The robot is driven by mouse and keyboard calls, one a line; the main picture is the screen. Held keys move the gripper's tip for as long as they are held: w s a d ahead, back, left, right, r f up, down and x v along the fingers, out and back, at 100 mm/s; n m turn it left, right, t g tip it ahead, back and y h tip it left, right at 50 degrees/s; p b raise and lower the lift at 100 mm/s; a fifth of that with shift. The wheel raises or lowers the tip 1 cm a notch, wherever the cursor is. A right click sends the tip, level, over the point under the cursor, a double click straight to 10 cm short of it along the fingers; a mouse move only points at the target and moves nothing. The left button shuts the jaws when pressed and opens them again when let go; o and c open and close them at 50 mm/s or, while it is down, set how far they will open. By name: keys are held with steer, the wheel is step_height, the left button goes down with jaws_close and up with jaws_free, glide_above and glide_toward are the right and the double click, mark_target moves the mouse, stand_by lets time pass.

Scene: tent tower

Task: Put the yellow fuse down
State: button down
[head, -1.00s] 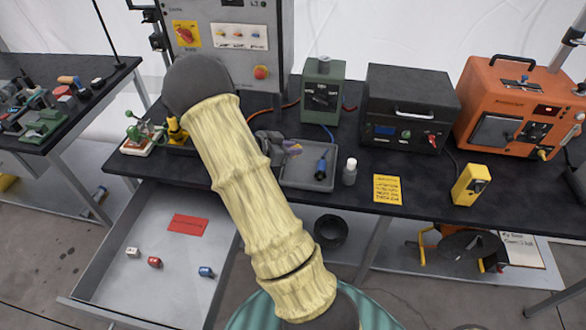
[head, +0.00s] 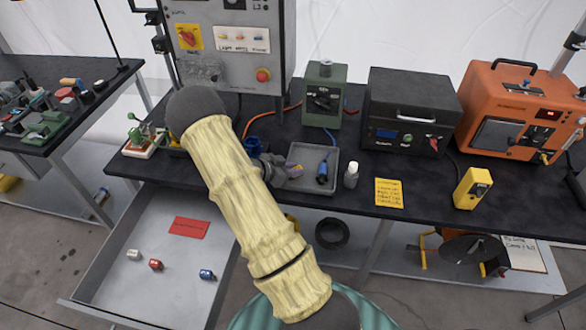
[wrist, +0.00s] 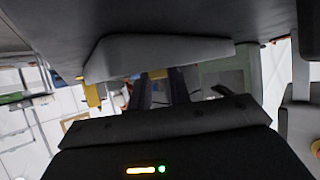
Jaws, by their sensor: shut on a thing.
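My gripper (head: 284,169) reaches over the bench at the left part of the grey tray (head: 300,151). Its fingers are shut on a small yellow thing, which I take to be the yellow fuse (wrist: 157,74); in the wrist view it shows only as a small patch between the dark fingers. In the head view the fingers largely hide it. I cannot tell whether it touches the tray floor.
A blue connector (head: 322,171) lies in the tray's right part. A white bottle (head: 351,175) stands just right of the tray, and a green box (head: 323,97) behind it. The open drawer (head: 150,225) below holds white, red and blue fuses.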

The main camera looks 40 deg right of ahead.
steer(key=shift+f, duration=0.1)
steer(key=c, duration=1.3)
jaws_free()
steer(key=shift+a+r, duration=0.2)
steer(key=shift+r, duration=0.05)
steer(key=v, duration=1.1)
steer(key=shift+a, duration=0.3)
steer(key=shift+r, duration=0.15)
